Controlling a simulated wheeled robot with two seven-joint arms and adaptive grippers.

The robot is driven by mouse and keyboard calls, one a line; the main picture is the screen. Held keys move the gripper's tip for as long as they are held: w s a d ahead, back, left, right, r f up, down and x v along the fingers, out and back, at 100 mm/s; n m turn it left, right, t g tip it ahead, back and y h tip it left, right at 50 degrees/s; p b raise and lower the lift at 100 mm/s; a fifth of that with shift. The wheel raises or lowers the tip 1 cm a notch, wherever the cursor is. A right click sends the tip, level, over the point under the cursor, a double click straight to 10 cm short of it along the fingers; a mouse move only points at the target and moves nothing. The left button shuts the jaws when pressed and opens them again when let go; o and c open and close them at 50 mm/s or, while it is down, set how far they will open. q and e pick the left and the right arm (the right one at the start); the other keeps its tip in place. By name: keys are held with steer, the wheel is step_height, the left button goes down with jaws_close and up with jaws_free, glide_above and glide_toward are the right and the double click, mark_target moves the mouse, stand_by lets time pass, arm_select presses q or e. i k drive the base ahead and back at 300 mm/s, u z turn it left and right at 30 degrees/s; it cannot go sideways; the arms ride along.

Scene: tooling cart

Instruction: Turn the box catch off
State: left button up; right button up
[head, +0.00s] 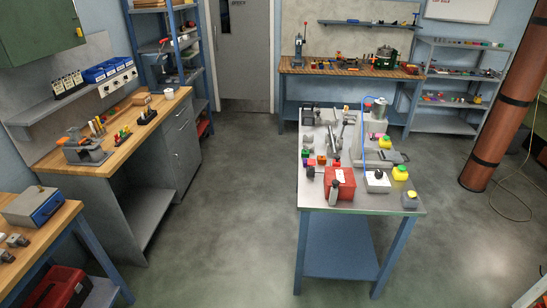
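No catch can be made out clearly at this distance. On the steel-topped cart (350,205), a small white box (376,183) with a dark knob on top stands near the front right. A red box (340,184) stands to its left. A grey box with a blue front (35,206) sits on the wooden bench at the lower left; a small pale fitting shows on its front, but I cannot tell what it is or how it is set. Neither of my grippers is in view.
A wooden workbench (130,118) runs along the left wall. A brown column (500,95) stands at the right. The floor (230,200) between is clear.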

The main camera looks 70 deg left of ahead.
mark_target(335, 183)
steer(key=u, duration=2)
